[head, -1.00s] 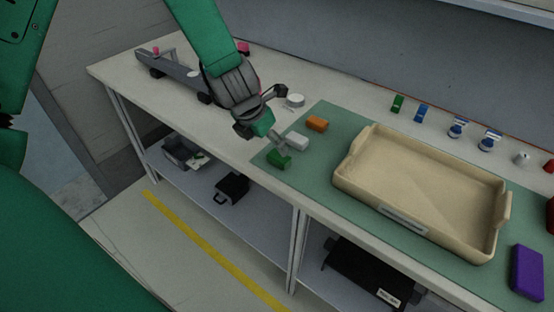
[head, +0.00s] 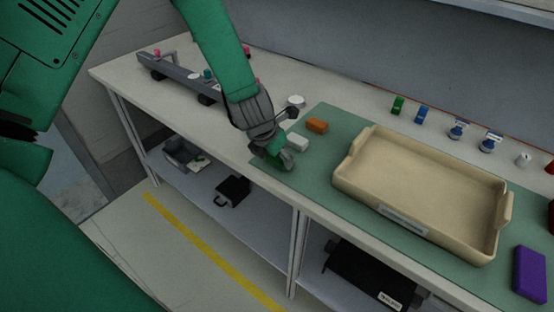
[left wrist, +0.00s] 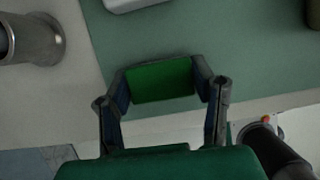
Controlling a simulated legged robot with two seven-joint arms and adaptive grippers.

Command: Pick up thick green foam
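The green foam block (left wrist: 160,82) lies between the two fingers of my left gripper in the left wrist view, near the edge of the green mat. My left gripper (head: 275,160) is down at the mat's near left corner in the head view and hides most of the block there. In the left wrist view its fingers (left wrist: 162,92) are spread, one on each side of the block. They are very close to its ends, and I cannot tell if they touch it. My right gripper is not in view.
A white block (head: 297,142) and an orange block (head: 317,125) lie just beyond the gripper. A beige tray (head: 350,197) fills the mat's middle. A purple block (head: 530,274) lies at right. Small bottles and blocks line the back. The table's front edge is close to the gripper.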

